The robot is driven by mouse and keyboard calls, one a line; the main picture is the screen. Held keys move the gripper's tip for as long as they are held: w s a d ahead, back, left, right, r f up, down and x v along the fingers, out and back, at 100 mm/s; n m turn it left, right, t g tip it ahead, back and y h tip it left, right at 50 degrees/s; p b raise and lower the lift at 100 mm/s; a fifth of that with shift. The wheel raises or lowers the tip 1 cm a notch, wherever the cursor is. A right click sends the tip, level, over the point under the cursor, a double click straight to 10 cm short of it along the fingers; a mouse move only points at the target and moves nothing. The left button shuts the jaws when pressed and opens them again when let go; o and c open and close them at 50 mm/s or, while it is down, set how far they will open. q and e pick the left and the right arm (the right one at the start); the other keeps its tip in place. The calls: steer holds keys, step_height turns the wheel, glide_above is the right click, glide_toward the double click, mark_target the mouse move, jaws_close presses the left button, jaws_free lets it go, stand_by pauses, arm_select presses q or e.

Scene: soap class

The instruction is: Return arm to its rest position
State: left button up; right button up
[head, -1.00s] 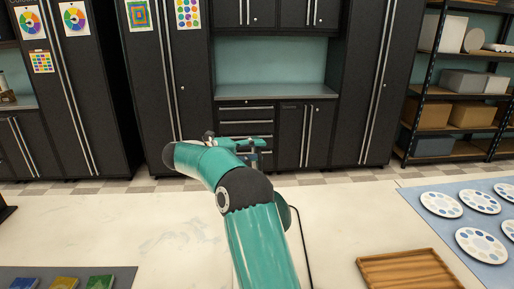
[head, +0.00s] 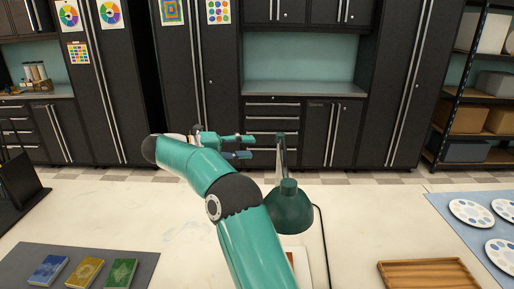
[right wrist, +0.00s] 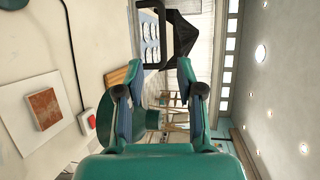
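My right arm, teal, rises from the bottom of the head view and bends left, then its gripper (head: 250,146) points right, above the far part of the table. In the right wrist view the right gripper (right wrist: 160,94) has its two fingers wide apart, with nothing held between them. A green desk lamp (head: 288,207) stands just behind and right of the arm in the head view. My left gripper is not in view.
A wooden tray (head: 430,274) lies at the right, by a blue mat with white palettes (head: 471,212). A dark mat (head: 140,258) with several coloured boxes lies at the left. A red-brown block (right wrist: 44,108) lies on a white board.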

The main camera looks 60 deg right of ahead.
steer(key=shift+w+a, duration=0.15)
stand_by(0.4)
